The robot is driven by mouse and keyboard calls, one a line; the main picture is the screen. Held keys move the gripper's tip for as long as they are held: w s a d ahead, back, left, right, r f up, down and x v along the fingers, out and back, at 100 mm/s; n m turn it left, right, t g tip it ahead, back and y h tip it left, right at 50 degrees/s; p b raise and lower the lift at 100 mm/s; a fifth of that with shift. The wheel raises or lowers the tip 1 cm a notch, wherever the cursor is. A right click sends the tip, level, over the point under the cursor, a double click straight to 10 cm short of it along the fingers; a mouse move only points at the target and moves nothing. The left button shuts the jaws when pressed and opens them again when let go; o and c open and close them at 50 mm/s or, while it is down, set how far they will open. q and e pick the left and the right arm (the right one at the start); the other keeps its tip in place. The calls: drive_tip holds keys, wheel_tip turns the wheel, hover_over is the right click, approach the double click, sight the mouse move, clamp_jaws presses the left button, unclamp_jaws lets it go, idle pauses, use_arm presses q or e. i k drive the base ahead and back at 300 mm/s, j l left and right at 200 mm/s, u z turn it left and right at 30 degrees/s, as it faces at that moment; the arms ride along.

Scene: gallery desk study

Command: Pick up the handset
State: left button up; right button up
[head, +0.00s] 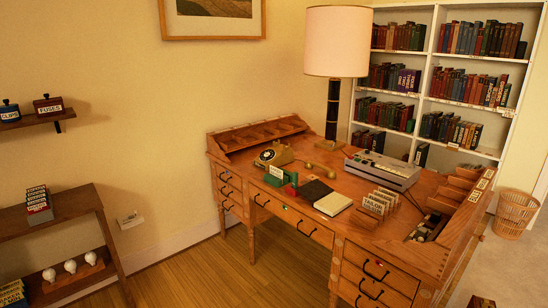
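A mustard-coloured telephone (274,155) with a round dial stands on the wooden desk, towards its left back. A small olive-gold piece with two rounded ends, which looks like the handset (320,170), lies on the desk to the right of the telephone, apart from it. It is small in the picture, so its details are unclear. Neither of my grippers shows in the head view.
The desk (290,221) also bears a lamp (333,90), a grey machine (382,168), an open notebook (333,204), a green box (276,176) and a card rack (379,202). Shelves stand left and behind; a wastebasket (514,214) is at right. The floor in front is partly clear.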

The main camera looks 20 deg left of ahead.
sight(331, 174)
drive_tip(key=i+j+z, duration=0.3)
drive_tip(key=j, duration=0.3)
drive_tip(key=i+j+z, duration=0.25)
drive_tip(key=j, duration=0.45)
drive_tip(key=i+j+z, duration=0.3)
drive_tip(key=j, duration=0.45)
drive_tip(key=i, duration=0.05)
